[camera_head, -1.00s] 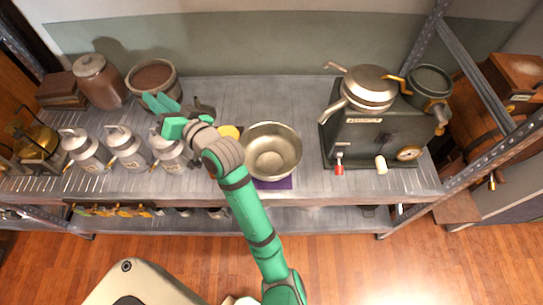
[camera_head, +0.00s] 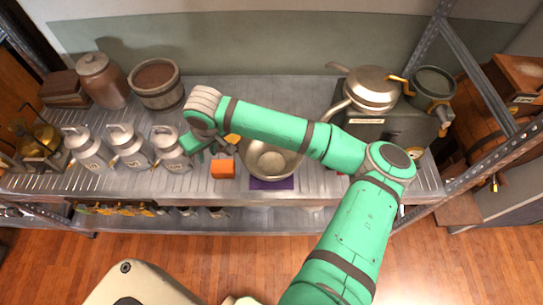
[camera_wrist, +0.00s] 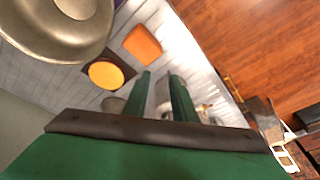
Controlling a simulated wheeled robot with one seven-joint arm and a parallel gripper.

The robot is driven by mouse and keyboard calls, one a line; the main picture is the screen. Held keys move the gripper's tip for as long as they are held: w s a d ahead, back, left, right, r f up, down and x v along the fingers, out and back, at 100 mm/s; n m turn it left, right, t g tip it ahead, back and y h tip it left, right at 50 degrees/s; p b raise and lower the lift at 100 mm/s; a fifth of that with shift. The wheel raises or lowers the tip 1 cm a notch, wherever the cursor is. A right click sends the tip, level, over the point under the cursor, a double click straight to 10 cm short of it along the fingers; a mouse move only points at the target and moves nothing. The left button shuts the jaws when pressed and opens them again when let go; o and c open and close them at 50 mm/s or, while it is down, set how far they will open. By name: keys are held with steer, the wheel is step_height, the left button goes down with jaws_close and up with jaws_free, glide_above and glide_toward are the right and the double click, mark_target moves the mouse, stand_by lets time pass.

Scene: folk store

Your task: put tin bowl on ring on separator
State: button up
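The tin bowl (camera_head: 272,162) is a wide metal bowl on the shelf, above a purple mat. My arm covers its upper part in the head view. Its rim and side show at the upper left of the wrist view (camera_wrist: 55,25). My gripper (camera_wrist: 161,85) has its two green fingers apart with nothing held between them. In the head view it is left of the bowl, close to the nearest milk can. A dark green machine (camera_head: 395,135), likely the separator, stands at right, partly hidden by my arm. A metal vessel (camera_head: 370,85) is on its top; I cannot make out the ring clearly.
An orange block (camera_head: 223,169) lies left of the bowl. A yellow disc (camera_wrist: 105,74) sits on a dark square beside it. Several milk cans (camera_head: 130,148) stand at left. A wooden tub (camera_head: 155,85) and brown jar (camera_head: 103,80) are behind. The metal shelf's front edge is clear.

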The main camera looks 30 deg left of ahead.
mark_target(247, 166)
steer(key=w+d+f+h, duration=0.1)
steer(key=w+d, duration=0.1)
steer(key=d, duration=0.1)
steer(key=w+d+f+t+h, duration=0.1)
steer(key=w+d+f, duration=0.1)
steer(key=d, duration=0.1)
steer(key=w+d+f+h, duration=0.1)
steer(key=w+d, duration=0.1)
steer(key=d, duration=0.1)
steer(key=shift+w+d+f+m+t+h, duration=0.1)
steer(key=shift+w+f+m+t+h, duration=0.2)
steer(key=shift+f+h, duration=0.1)
steer(key=shift+a+f, duration=0.2)
steer(key=shift+f, duration=0.6)
steer(key=shift+w+f, duration=0.15)
steer(key=shift+f, duration=0.95)
steer(key=shift+w+f, duration=0.1)
steer(key=shift+f, duration=1)
jaws_close()
